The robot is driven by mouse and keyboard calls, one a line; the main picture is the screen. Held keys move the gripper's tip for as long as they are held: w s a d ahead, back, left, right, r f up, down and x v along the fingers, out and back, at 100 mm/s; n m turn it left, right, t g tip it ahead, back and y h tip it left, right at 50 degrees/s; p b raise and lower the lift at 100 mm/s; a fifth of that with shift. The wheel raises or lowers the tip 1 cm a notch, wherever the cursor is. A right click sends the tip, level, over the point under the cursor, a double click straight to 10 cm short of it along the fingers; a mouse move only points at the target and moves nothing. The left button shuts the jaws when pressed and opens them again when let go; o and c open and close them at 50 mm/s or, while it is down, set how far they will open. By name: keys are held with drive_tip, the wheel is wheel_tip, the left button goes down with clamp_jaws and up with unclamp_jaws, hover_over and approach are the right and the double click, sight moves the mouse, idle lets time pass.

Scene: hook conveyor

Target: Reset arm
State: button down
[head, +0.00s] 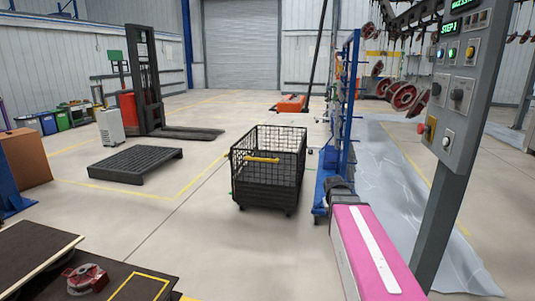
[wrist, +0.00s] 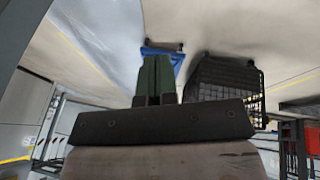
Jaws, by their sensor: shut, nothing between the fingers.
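My gripper (wrist: 157,62) shows in the middle of the wrist view, its two dark green fingers side by side and shut with nothing between them. The wrist view is upside down. In the head view, my pink and white arm reaches forward from the lower right edge, and the dark parts at its far end sit in front of a blue rack (head: 347,120). The fingers cannot be made out clearly there. A blue part (wrist: 163,58) shows behind the fingertips in the wrist view.
A black wire cart (head: 268,185) stands left of my arm; it also shows in the wrist view (wrist: 222,78). A control panel post (head: 440,180) stands close on the right. A dark table (head: 125,285) with a red part (head: 86,279) is at lower left. Open floor lies between.

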drive_tip(key=s+a+f+g+y, duration=0.2)
drive_tip(key=s+a+f, duration=0.8)
drive_tip(key=s, duration=0.5)
wheel_tip(320, 180, down, 2)
drive_tip(key=shift+f+g+y, duration=0.1)
drive_tip(key=shift+g+y, duration=0.3)
drive_tip(key=shift+g, duration=0.3)
idle(1.6)
